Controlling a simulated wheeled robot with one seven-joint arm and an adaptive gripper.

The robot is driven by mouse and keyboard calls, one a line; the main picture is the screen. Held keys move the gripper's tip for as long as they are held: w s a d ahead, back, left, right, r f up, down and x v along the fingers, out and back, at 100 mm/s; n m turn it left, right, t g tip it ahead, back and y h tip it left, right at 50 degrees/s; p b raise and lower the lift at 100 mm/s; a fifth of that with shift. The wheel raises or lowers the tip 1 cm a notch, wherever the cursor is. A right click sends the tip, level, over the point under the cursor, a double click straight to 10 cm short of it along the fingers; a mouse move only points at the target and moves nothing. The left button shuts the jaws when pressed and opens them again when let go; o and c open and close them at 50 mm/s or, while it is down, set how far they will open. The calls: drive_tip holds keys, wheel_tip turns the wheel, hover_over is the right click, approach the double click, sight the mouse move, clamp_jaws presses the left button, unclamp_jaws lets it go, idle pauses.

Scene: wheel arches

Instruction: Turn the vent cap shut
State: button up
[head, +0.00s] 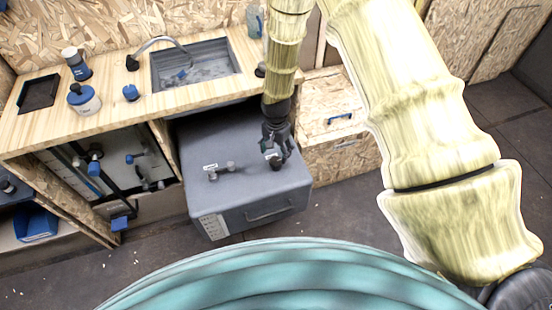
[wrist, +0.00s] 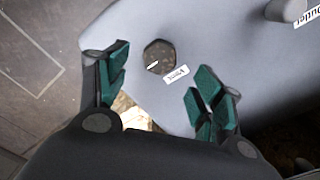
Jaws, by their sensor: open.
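The vent cap (wrist: 159,57) is a small dark knob with a faceted outline and a short white mark on its top. It sits on the top of a grey tank (wrist: 215,35), beside a small white label. My gripper (wrist: 157,80) is open, with its green-padded fingers on either side of the cap's position in the wrist view. I cannot tell how far above the cap the fingers are. In the head view my gripper (head: 277,148) points down over the right part of the grey tank (head: 245,130) and hides most of the cap.
An outlet fitting (head: 222,171) with a label stands on the tank's top, left of my gripper. A wooden counter with a sink (head: 197,66) runs behind. Blue-handled valves (head: 94,167) are in the cabinet at left. A chipboard box (head: 330,106) stands right of the tank.

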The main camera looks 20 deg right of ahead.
sight(276, 161)
drive_tip(key=shift+f+p, duration=0.6)
drive_tip(key=shift+f, duration=2.35)
drive_tip(key=shift+c, duration=0.4)
drive_tip(key=c, duration=0.9)
